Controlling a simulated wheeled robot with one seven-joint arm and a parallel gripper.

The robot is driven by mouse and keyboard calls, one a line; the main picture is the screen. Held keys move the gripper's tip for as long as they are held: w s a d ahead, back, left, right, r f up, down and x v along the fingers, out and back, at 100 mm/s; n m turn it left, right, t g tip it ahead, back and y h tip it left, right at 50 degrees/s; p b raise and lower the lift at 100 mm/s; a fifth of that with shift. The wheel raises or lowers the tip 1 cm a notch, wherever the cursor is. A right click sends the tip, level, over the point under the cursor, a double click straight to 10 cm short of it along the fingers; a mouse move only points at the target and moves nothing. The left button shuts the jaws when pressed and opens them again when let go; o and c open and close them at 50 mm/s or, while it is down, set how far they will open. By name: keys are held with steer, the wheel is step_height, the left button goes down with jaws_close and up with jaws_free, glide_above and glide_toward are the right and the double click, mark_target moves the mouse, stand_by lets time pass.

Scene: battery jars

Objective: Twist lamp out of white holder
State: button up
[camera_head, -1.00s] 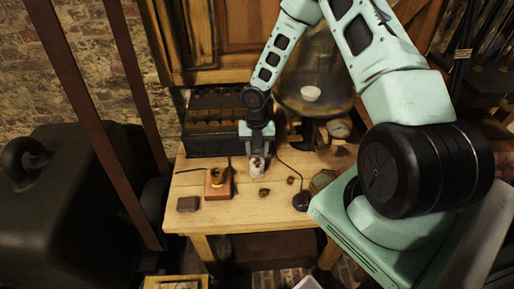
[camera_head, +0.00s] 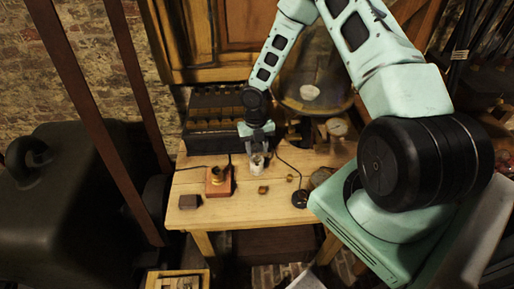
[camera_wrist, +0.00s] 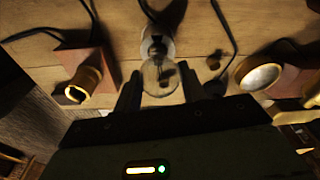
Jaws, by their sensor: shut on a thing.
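The lamp (camera_wrist: 159,78) is a clear glass bulb between the two dark fingers of my gripper (camera_wrist: 160,92) in the wrist view. My gripper is shut on it. The white holder (camera_wrist: 168,47) shows just behind the bulb as a pale round rim with a dark middle. The lamp's base lines up with the holder, but I cannot tell how far it sits in it. In the head view my gripper (camera_head: 258,152) points down at the table, with a whitish shape of lamp and holder between and below its fingers; they cannot be told apart there.
A brass socket on a reddish block (camera_head: 219,181) stands left of my gripper on the wooden table (camera_head: 240,208). A dark block (camera_head: 190,201), small brown pieces (camera_head: 263,190) and a black round piece (camera_head: 300,199) lie nearby. The battery rack (camera_head: 212,142) is behind. Cords cross the table.

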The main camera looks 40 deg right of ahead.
steer(key=shift+r+p, duration=0.85)
steer(key=shift+r, duration=0.15)
steer(key=shift+r, duration=0.15)
step_height(320, 180, up, 5)
steer(key=p, duration=0.4)
steer(key=shift+p, duration=0.3)
